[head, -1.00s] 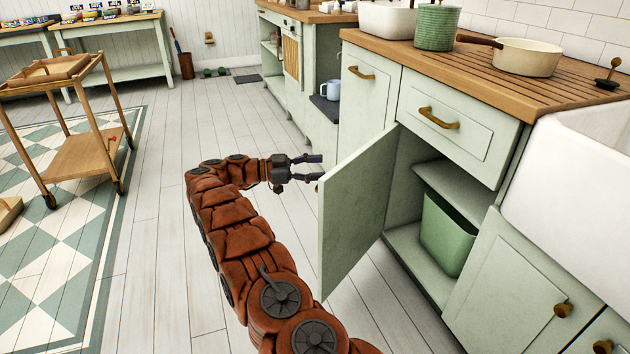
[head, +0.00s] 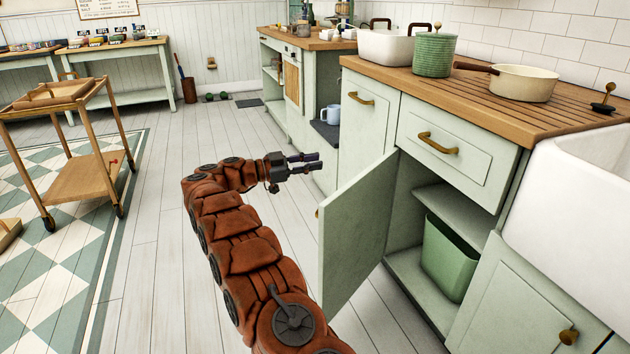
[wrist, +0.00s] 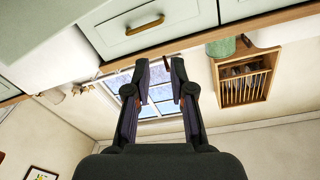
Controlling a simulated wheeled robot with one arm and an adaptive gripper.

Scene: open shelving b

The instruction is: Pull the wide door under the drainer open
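The pale green wide door (head: 350,240) stands swung well open from the cabinet under the grooved wooden drainer (head: 490,95). Its inner face is toward me, and only a small part of its brass knob (head: 318,213) shows past its free edge. My gripper (head: 320,160) is above the door's free edge in the head view, apart from the knob, with nothing held. In the wrist view my gripper (wrist: 158,75) has its two fingers spread with an empty gap. That view also shows a drawer with a brass handle (wrist: 145,25), but the knob is out of it.
Inside the open cabinet is a shelf (head: 455,215) with a green bin (head: 450,258) below it. A cream pan (head: 525,82) and a green canister (head: 434,54) stand on the counter. A wooden trolley (head: 75,180) is at the left. The floor between is clear.

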